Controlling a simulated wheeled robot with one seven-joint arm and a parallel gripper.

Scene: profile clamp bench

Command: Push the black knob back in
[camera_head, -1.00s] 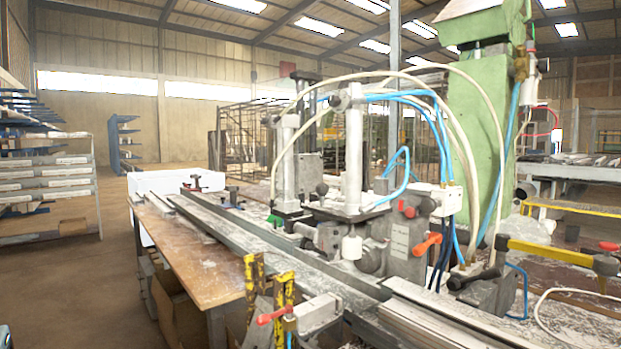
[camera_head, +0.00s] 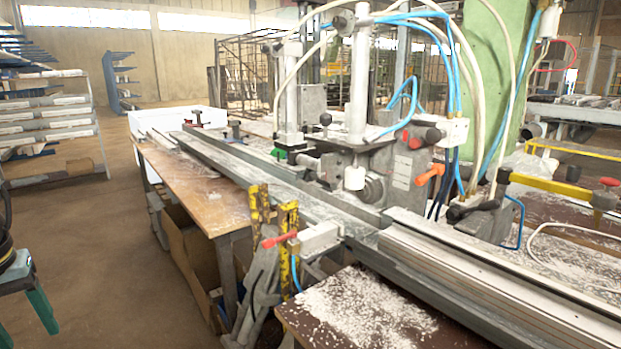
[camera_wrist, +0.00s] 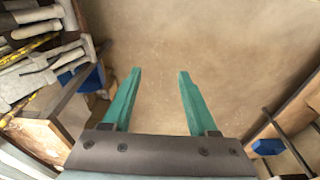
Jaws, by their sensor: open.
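A small round black knob (camera_head: 326,119) stands on the clamp machine (camera_head: 345,168) in the head view, left of the white upright cylinder. How far any knob sticks out is not clear. My gripper (camera_wrist: 159,72) is open and empty, its teal fingers apart over bare floor in the wrist view. In the head view it hangs at the left edge (camera_head: 27,328), far from the machine.
A long metal profile rail (camera_head: 270,178) runs along the bench. A wooden table (camera_head: 200,190) and yellow clamp posts (camera_head: 288,218) with a red handle stand in front. Hoses loop above the machine. A shelf rack (camera_head: 50,125) stands at left; the floor (camera_head: 110,250) between is clear.

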